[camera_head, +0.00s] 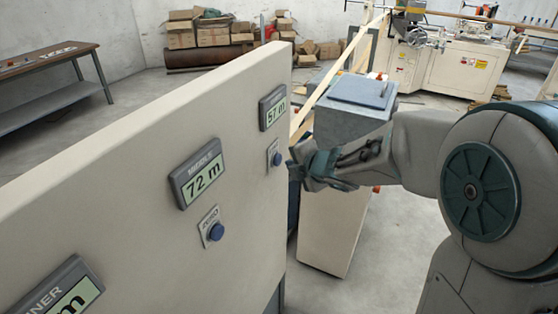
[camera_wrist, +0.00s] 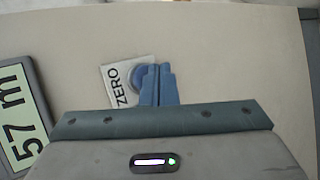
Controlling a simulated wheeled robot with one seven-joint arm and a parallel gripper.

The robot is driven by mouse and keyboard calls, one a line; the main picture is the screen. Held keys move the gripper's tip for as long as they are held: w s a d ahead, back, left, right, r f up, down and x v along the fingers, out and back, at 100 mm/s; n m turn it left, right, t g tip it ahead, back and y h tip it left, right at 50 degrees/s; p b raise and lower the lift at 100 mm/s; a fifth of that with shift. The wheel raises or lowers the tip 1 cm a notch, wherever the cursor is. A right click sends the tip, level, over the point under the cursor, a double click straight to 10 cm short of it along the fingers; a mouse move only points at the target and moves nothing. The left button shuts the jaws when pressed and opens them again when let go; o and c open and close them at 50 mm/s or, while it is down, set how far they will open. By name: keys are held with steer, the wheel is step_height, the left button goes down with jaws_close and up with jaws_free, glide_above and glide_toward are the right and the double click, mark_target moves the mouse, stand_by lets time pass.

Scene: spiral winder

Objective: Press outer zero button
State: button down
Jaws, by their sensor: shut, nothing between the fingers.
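In the wrist view the same button (camera_wrist: 138,74) is partly hidden by my fingers, beside the word ZERO. My gripper (camera_head: 293,164) is shut and empty, pointing at the panel just right of this button. In the wrist view my gripper's fingertips (camera_wrist: 158,70) overlap the button's right side. I cannot tell whether they touch it. The 57 m display (camera_head: 272,107) is above the button; its label is too small to read.
The beige panel (camera_head: 120,150) also bears a 72 m display (camera_head: 197,173) with its own blue zero button (camera_head: 216,231), and a nearer display marked INNER (camera_head: 58,292). A beige machine (camera_head: 440,65) stands behind. Floor right of the panel is partly open.

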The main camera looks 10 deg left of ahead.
steer(key=shift+a, duration=0.15)
steer(key=shift+w+a, duration=0.15)
steer(key=shift+a, duration=0.1)
steer(key=shift+w+a, duration=0.1)
steer(key=shift+a, duration=0.3)
stand_by(1.1)
steer(key=shift+d, duration=0.1)
steer(key=shift+s+d, duration=0.3)
steer(key=shift+d, duration=0.4)
steer(key=shift+s+d+p, duration=0.2)
steer(key=shift+s+d, duration=0.1)
steer(key=shift+d, duration=0.5)
steer(key=shift+s+d+p, duration=0.15)
steer(key=shift+s+d, duration=0.1)
steer(key=shift+d, duration=0.5)
steer(key=shift+s+d+p, duration=0.2)
steer(key=shift+s+d, duration=0.1)
steer(key=shift+d, duration=0.5)
